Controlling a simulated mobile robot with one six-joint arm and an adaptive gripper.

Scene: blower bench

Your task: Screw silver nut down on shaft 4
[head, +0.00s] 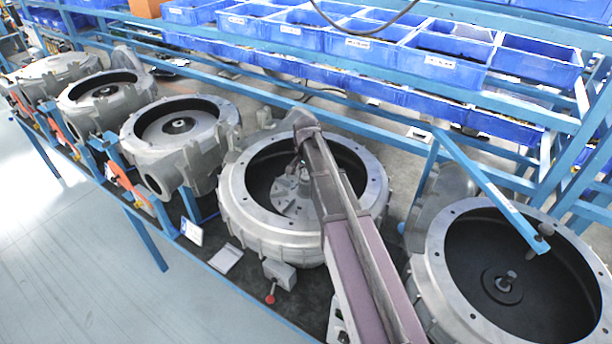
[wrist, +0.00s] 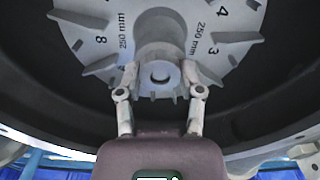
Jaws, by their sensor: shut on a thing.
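In the head view my arm reaches over a round grey blower housing (head: 234,205), and my gripper (head: 299,166) is down inside it at the hub. A silver impeller disc (head: 287,206) lies in the dark bowl. In the wrist view the disc (wrist: 100,20) carries fins, numbers and "250 mm" marks. My gripper (wrist: 160,74) is shut on the silver nut (wrist: 160,74) at the disc's centre, one finger on each side. The nut's outline is hard to make out against the grey hub (wrist: 160,32). The shaft's thread and the nut's seating are hidden.
Another housing (head: 437,265) with a bare shaft (head: 505,281) stands at the right. Several more housings (head: 180,122) line the bench to the left. Blue bins (head: 375,50) fill the rack behind. A blue bar (head: 492,190) slants over the right housing. The bowl wall surrounds my gripper.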

